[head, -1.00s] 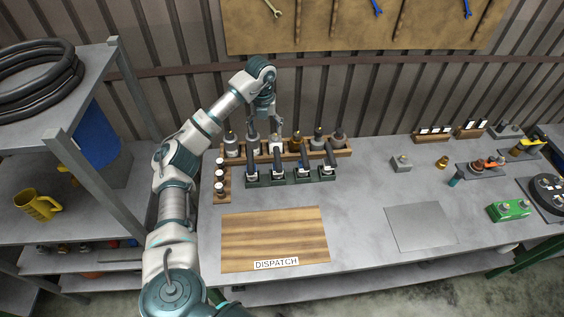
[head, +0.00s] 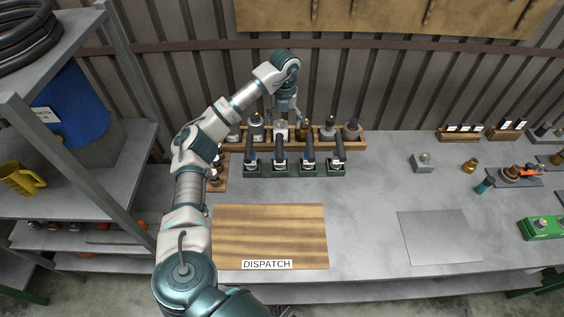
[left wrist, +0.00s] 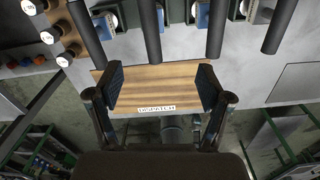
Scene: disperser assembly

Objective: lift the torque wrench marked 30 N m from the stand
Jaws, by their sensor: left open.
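Several torque wrenches with black handles, such as this one (head: 279,150), stand in a row in a dark green stand (head: 294,170). Their markings are too small to read in the head view, so I cannot tell which is the 30 N m one. In the left wrist view, black handles (left wrist: 150,30) run along the top of the picture, beyond the fingers. My left gripper (head: 284,113) is open and empty, above the back of the bench behind the wrench row. Its two spread fingers also show in the left wrist view (left wrist: 159,88). My right gripper is not in view.
A wooden rack (head: 356,146) with several bottle-like tools stands close behind the wrenches. A small wooden block (head: 217,181) with white-topped pieces is at their left. A wooden DISPATCH board (head: 270,230) lies clear in front. A bare grey plate (head: 438,237) lies right.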

